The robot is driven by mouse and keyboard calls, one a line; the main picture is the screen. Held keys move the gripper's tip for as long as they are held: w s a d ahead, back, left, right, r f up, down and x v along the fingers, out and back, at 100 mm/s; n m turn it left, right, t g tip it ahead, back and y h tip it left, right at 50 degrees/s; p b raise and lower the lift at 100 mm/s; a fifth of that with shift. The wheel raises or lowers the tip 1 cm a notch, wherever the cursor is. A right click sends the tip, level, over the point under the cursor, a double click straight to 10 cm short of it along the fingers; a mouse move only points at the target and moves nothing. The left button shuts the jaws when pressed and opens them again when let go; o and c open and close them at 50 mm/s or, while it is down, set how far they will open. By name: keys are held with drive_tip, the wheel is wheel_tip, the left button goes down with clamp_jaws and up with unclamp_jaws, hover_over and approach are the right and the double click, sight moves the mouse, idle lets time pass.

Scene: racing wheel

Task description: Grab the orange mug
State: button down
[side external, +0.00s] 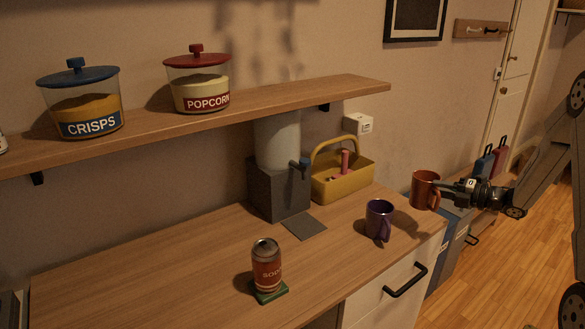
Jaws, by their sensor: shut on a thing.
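The orange mug (423,189) is held upright at the right end of the counter, past its edge or just above it as seen here. My gripper (443,189) comes in from the right and is shut on the mug, at its handle side. The fingertips are small and partly hidden against the mug. Whether the mug clears the counter surface is hard to tell, but it appears raised beside the counter's right end.
A purple mug (379,219) stands on the counter to the left. A yellow caddy (345,179), a grey dispenser (278,185) and a soda can (266,266) on a green coaster are further left. The shelf (290,99) with jars overhangs the back.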

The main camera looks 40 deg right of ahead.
drive_tip(key=s+a+r, duration=0.3)
drive_tip(key=s, duration=0.3)
drive_tip(key=shift+s+a+r, duration=0.15)
drive_tip(key=shift+s+a, duration=0.05)
drive_tip(key=shift+a, duration=0.15)
drive_tip(key=shift+r, duration=0.15)
idle(0.3)
